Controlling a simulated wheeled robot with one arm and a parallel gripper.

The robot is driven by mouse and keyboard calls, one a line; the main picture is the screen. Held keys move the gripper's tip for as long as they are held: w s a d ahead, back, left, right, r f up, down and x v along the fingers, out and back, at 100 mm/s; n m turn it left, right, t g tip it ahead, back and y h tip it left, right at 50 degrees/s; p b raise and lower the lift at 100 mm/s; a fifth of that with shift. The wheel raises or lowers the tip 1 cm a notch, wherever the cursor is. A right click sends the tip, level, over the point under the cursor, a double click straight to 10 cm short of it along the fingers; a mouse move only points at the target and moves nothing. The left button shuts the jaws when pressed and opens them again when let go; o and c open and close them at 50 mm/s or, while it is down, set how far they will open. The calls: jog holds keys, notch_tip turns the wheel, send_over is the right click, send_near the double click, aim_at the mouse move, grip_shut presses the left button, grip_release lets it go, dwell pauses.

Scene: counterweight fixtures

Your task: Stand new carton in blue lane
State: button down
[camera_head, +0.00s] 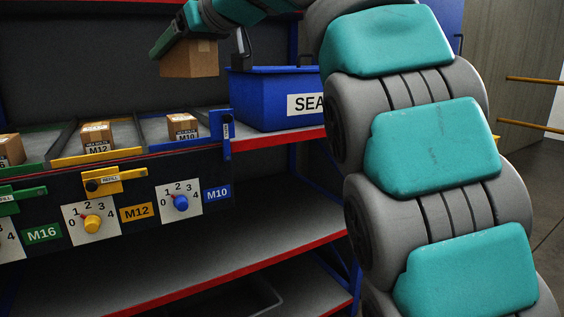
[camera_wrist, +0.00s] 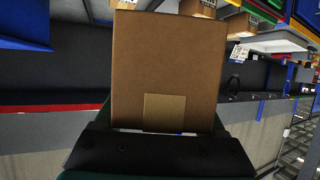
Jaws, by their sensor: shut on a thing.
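My gripper (camera_head: 178,38) is shut on a brown carton (camera_head: 190,60) and holds it in the air above the back of the blue lane, left of the blue bin. The carton (camera_wrist: 165,65) fills the middle of the wrist view and hides much behind it. The blue lane (camera_head: 207,119) is the rightmost lane, with a blue front edge. A small carton labelled M10 (camera_head: 182,126) stands in it near the front. Below it is a dial with a blue knob (camera_head: 181,203) and a blue M10 label (camera_head: 217,194).
A blue bin (camera_head: 270,98) marked SEA stands right of the lanes. The yellow lane holds an M12 carton (camera_head: 97,136). Another carton (camera_head: 11,149) stands at the far left. A blue upright flag (camera_head: 227,132) is at the blue lane's front right corner. A yellow REFILL flag (camera_head: 113,182) lies level below the yellow lane.

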jog(key=w+d+f+m+t+h, duration=0.1)
jog(key=w+d+f+m+h, duration=0.2)
jog(key=d+f, duration=0.8)
jog(key=w+d+f+m+t+h, duration=0.2)
jog(key=d+f, duration=0.9)
jog(key=f, duration=1.7)
jog(key=w+d+f+m+t+h, duration=0.2)
jog(key=w+d+f+m+h, duration=0.3)
jog(key=f, duration=1.5)
jog(key=w+d, duration=0.4)
jog(key=d, duration=0.2)
jog(key=shift+d+h, duration=0.15)
jog(key=shift+h, duration=0.15)
jog(key=shift+w, duration=0.1)
